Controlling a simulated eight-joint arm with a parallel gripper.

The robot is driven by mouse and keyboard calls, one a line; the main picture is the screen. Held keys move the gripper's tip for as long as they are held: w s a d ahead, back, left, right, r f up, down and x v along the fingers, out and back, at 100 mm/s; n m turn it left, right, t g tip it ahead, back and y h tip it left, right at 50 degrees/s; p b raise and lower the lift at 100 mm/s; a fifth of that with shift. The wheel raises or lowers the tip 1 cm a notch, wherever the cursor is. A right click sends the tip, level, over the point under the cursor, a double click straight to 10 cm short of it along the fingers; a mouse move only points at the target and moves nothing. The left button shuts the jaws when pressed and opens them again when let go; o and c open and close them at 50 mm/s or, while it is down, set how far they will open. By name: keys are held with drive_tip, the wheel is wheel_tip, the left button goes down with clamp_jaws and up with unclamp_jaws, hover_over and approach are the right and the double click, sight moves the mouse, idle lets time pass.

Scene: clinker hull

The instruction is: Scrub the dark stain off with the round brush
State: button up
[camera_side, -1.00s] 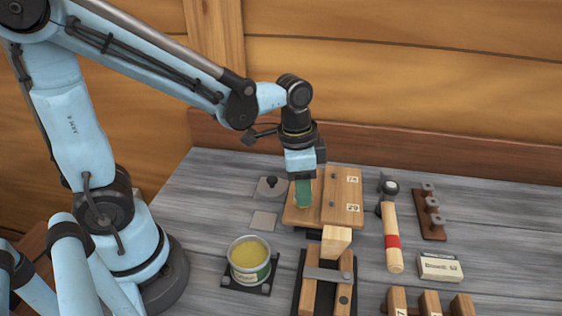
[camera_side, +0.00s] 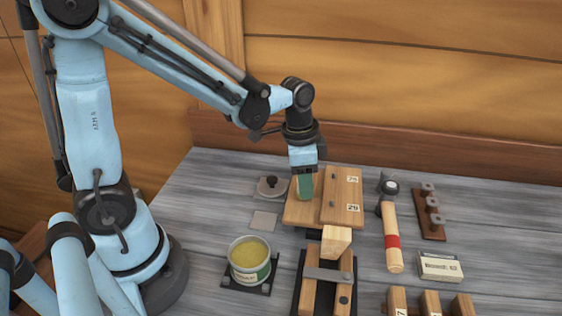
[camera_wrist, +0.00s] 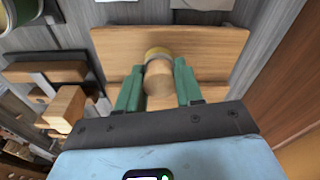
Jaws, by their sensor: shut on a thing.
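My gripper (camera_side: 305,188), with green fingers, is shut on the round brush, low over the pale left plank (camera_side: 294,214). In the wrist view the round brush (camera_wrist: 159,82) shows between the two green fingers of my gripper (camera_wrist: 160,88), as a wooden cylinder with a yellowish band. The fingers hide the brush in the side view. The plank (camera_wrist: 215,50) lies under it in the wrist view. I cannot tell whether the brush touches the plank. No dark stain is visible; the brush and fingers cover part of the plank.
A numbered plank (camera_side: 345,186) adjoins on the right. A wood block (camera_side: 337,240) sits above a dark clamp (camera_side: 328,274) in front. A can of yellow paste (camera_side: 250,265) stands front left.

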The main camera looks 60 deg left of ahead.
drive_tip(key=shift+s+d, duration=1.35)
drive_tip(key=shift+s, duration=0.05)
drive_tip(key=shift+w+a, duration=1.45)
drive_tip(key=shift+r, duration=4.05)
drive_tip(key=shift+s, duration=0.1)
